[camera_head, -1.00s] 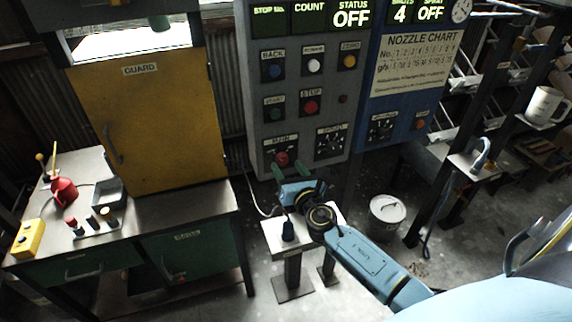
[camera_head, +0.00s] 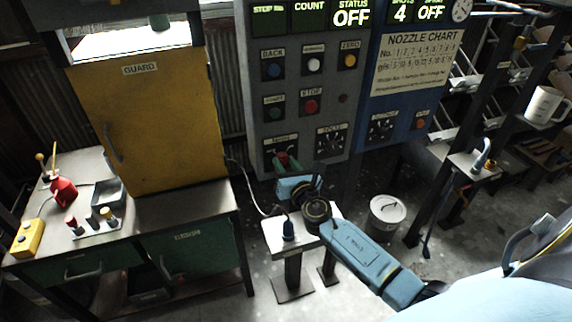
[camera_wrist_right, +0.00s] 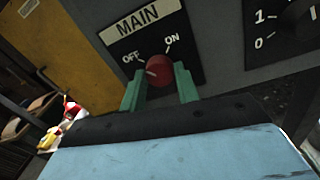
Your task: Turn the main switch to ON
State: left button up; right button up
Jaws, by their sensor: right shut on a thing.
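The main switch (camera_wrist_right: 159,70) is a red knob on a black plate marked MAIN, with OFF at the left and ON at the right. In the right wrist view its pale pointer mark faces left, toward the OFF side. My right gripper (camera_wrist_right: 160,84) has its green fingers on both sides of the knob and is shut on it. In the head view my right gripper (camera_head: 287,163) reaches up to the bottom left of the grey control panel (camera_head: 300,128) and mostly hides the knob. The panel's status display (camera_head: 351,17) reads OFF. My left gripper is not in view.
Push buttons, including a red STOP button (camera_head: 311,105), sit above the switch. A speed dial (camera_head: 331,142) is just to its right. A small stand (camera_head: 277,240) is below my right arm. A yellow guard door (camera_head: 145,120) stands at the left.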

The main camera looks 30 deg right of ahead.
jog(key=m+b, duration=0.3)
jog(key=m, duration=0.1)
jog(key=shift+f+m, duration=0.15)
jog(key=shift+m, duration=0.15)
jog(key=m+b, duration=0.2)
jog(key=m, duration=0.2)
jog(key=shift+m, duration=0.4)
jog(key=m+b, duration=0.1)
jog(key=m, duration=0.3)
jog(key=shift+a+m+h, duration=0.1)
jog(key=shift+m+h, duration=0.2)
jog(key=shift+m+h+b, duration=0.3)
jog(key=shift+m+b, duration=0.1)
jog(key=shift+m, duration=1.8)
jog(key=o, duration=1)
jog(key=shift+c, duration=0.2)
